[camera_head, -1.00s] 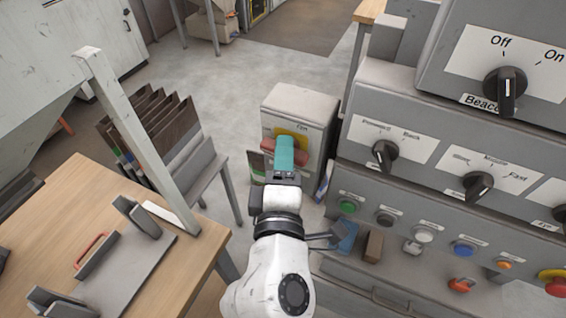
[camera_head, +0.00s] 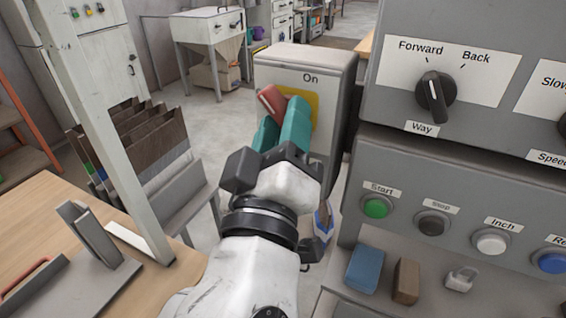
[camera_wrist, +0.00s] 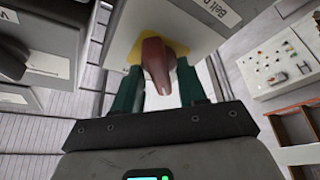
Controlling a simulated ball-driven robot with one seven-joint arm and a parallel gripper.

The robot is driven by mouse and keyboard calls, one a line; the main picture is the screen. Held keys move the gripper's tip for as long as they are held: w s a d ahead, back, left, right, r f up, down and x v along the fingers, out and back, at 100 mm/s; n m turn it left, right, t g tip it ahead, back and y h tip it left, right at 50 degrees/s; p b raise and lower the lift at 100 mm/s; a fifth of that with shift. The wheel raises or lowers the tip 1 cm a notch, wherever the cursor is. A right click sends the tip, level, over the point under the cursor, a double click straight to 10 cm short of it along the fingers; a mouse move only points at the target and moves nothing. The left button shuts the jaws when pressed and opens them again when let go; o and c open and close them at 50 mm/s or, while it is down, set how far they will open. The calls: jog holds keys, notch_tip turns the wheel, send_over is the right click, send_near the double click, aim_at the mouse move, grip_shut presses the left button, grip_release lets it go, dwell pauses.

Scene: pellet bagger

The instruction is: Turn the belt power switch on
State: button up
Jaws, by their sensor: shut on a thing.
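The belt power switch is a red handle (camera_head: 271,99) on a yellow plate (camera_head: 314,104), on the front of a grey-white box (camera_head: 303,63). "On" is printed above the plate. My gripper (camera_head: 283,120) is at the switch with its teal fingers around the handle. In the wrist view the red handle (camera_wrist: 157,64) stands between the two fingers, and my gripper (camera_wrist: 158,82) is shut on it. In the head view the handle's visible end points up and left. Its other end and any lower print are hidden by my fingers and hand.
The control panel (camera_head: 451,147) with the Way knob (camera_head: 436,91) and several buttons stands close on the right. A blue block (camera_head: 364,268) and a brown block (camera_head: 406,280) lie below it. A wooden table (camera_head: 35,206) and a post (camera_head: 109,141) are on the left.

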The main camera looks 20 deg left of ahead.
jog(key=m+h+b, duration=0.1)
jog(key=m+b, duration=0.1)
jog(key=b, duration=0.1)
jog(key=m+t+h+b, duration=0.1)
jog(key=m+b, duration=0.1)
jog(key=b, duration=0.1)
jog(key=f+m+b, duration=0.1)
jog(key=m+b, duration=0.1)
jog(key=b, duration=0.1)
jog(key=shift+a+m+h, duration=0.15)
jog(key=shift+m+h, duration=0.25)
jog(key=m+h+b, duration=0.1)
jog(key=m+b, duration=0.2)
jog(key=shift+r+t+h, duration=0.1)
jog(key=shift+t+h, duration=0.2)
jog(key=shift+t, duration=0.1)
jog(key=shift+r+m+h+b, duration=0.15)
jog(key=shift+m+h+b, duration=0.45)
jog(key=shift+m+b, duration=0.25)
jog(key=shift+r+m, duration=0.15)
jog(key=shift+m, duration=0.1)
jog(key=o, duration=0.7)
jog(key=v, duration=1)
jog(key=shift+s+a, duration=0.1)
jog(key=shift+s, duration=0.2)
